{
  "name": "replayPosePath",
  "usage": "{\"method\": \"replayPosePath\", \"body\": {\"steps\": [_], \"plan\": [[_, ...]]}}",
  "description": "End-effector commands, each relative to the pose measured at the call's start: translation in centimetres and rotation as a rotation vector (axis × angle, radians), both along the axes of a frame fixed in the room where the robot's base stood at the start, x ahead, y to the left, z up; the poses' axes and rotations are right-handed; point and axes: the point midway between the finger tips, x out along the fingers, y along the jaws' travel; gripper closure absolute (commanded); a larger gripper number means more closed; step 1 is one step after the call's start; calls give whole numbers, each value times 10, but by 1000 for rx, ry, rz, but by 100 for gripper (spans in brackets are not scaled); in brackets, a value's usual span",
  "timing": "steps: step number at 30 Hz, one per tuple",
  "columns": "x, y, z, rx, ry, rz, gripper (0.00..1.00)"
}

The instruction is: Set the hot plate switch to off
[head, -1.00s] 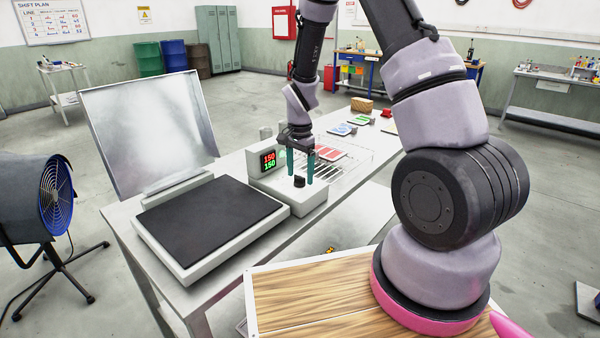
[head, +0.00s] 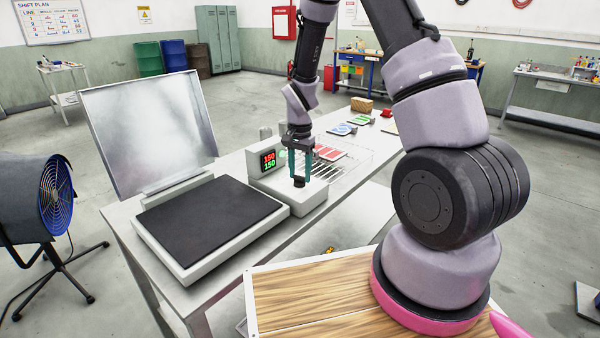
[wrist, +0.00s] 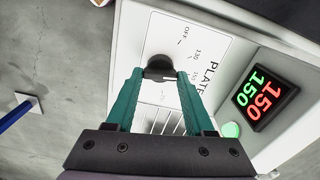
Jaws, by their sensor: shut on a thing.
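The hot plate is a pale unit with a black square plate (head: 210,220) and a control box (head: 310,198) at its right end. Its switch is a black rotary knob (wrist: 158,65) on a white panel marked PLATE, with OFF and temperature numbers around it. The knob also shows in the head view (head: 299,182). My gripper (head: 300,177) points down at the box, its teal fingers closed on the knob from both sides. In the wrist view my gripper (wrist: 160,76) covers part of the dial, so the knob's setting is hard to read.
A display (head: 268,160) reads 150 in red over 150 in green. A raised metal lid (head: 150,125) stands behind the plate. A wire rack (head: 345,155) with coloured items lies right of the box. A green button (wrist: 231,130) sits near the display.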

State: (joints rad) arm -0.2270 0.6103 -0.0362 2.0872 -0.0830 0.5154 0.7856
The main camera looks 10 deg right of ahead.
Motion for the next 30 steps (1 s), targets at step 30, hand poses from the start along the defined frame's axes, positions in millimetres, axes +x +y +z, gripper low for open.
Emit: {"method": "replayPosePath", "body": {"steps": [30], "plan": [[1,1,0,0,-1,894,100]]}}
